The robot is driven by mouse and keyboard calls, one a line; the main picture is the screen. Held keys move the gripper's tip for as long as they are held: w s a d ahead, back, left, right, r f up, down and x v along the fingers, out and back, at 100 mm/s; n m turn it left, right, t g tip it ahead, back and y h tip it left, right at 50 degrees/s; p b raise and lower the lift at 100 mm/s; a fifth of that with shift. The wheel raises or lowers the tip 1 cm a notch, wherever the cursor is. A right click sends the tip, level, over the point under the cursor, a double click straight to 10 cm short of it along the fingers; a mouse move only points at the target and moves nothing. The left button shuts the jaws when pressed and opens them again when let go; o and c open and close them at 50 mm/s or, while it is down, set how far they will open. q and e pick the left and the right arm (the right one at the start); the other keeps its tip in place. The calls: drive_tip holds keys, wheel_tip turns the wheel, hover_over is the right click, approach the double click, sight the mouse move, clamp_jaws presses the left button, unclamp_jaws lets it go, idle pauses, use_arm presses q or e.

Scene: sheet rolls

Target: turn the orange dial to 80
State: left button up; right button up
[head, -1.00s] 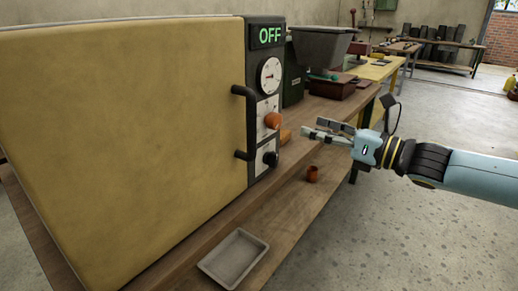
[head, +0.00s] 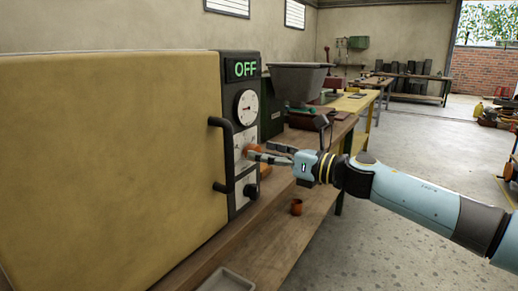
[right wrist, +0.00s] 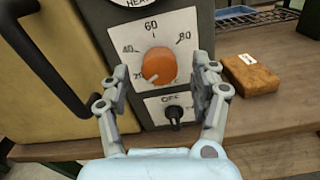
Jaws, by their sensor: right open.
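The orange dial (right wrist: 158,66) is on the front panel of the yellow oven-like box (head: 110,160). In the right wrist view its scale shows 20, 40, 60 and 80, and its pale pointer mark points to the lower left, near 20. My right gripper (right wrist: 158,85) is open, with one finger on each side of the dial in that view; I cannot tell if either touches it. In the head view my right gripper (head: 262,153) is at the panel and partly covers the dial (head: 254,148). My left gripper is not in view.
A black door handle (head: 222,155) stands out left of the panel. An orange-brown block (right wrist: 250,79) lies right of the panel. A small orange cup (head: 296,207) is on the lower shelf.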

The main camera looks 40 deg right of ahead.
drive_tip(key=shift+x, duration=1.05)
drive_tip(key=shift+c, duration=0.3)
drive_tip(key=c, duration=1.1)
